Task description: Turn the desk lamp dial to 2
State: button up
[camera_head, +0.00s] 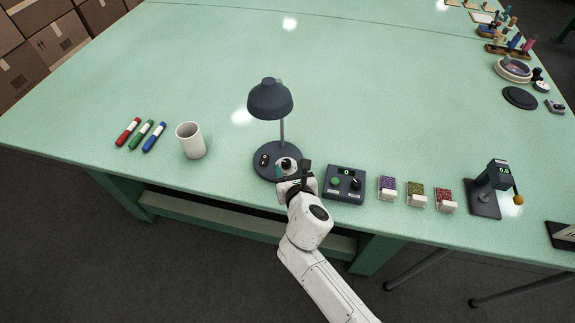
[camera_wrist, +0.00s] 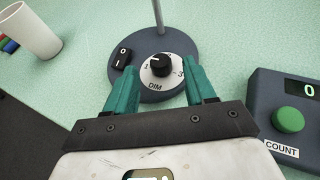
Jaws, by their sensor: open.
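The desk lamp (camera_head: 269,100) stands near the table's front edge, its round dark base (camera_wrist: 185,45) below the shade. On the base is a white dial plate marked DIM (camera_wrist: 157,81) with a black knob (camera_wrist: 160,65). I can read 1 at its left and 3 at its right; the 2 is not clear. The knob's white mark points up and left, near the 1. My gripper (camera_wrist: 161,76) is open and empty, its green fingers on either side of the dial, apart from the knob. In the head view my gripper (camera_head: 294,169) partly covers the dial.
A rocker switch (camera_wrist: 122,57) sits on the base left of the dial. A counter box (camera_head: 345,184) with a green button stands close at the right. The table behind the lamp is clear.

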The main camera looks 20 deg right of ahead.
aim_at(286, 163)
jog(key=shift+x, duration=1.55)
grip_shut()
